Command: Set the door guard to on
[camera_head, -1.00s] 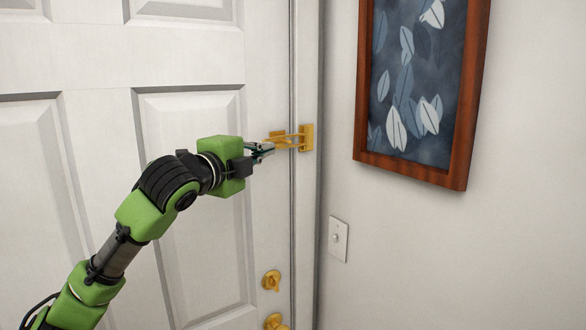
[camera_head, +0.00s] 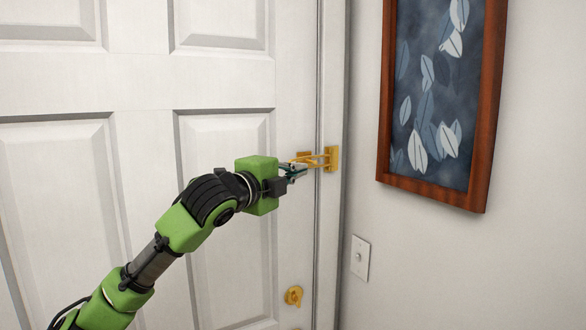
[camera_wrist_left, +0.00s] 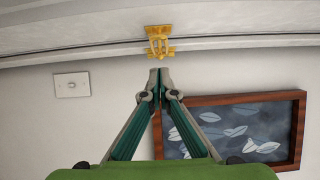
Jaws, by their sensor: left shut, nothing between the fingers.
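The brass door guard (camera_head: 326,159) is mounted at the edge of the white door (camera_head: 140,140) and its frame. Its loop arm lies across from the frame plate towards the small brass piece on the door. My left gripper (camera_head: 304,172) is shut and empty, with its fingertips just below and beside the loop arm. In the left wrist view the shut fingertips (camera_wrist_left: 160,72) point at the door guard (camera_wrist_left: 159,42), with a small gap showing between them. I cannot tell for sure whether they touch. My right gripper is out of view.
A brass deadbolt knob (camera_head: 293,296) sits lower on the door. A light switch (camera_head: 360,258) and a framed leaf picture (camera_head: 436,100) are on the wall to the right. The wall between guard and switch is bare.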

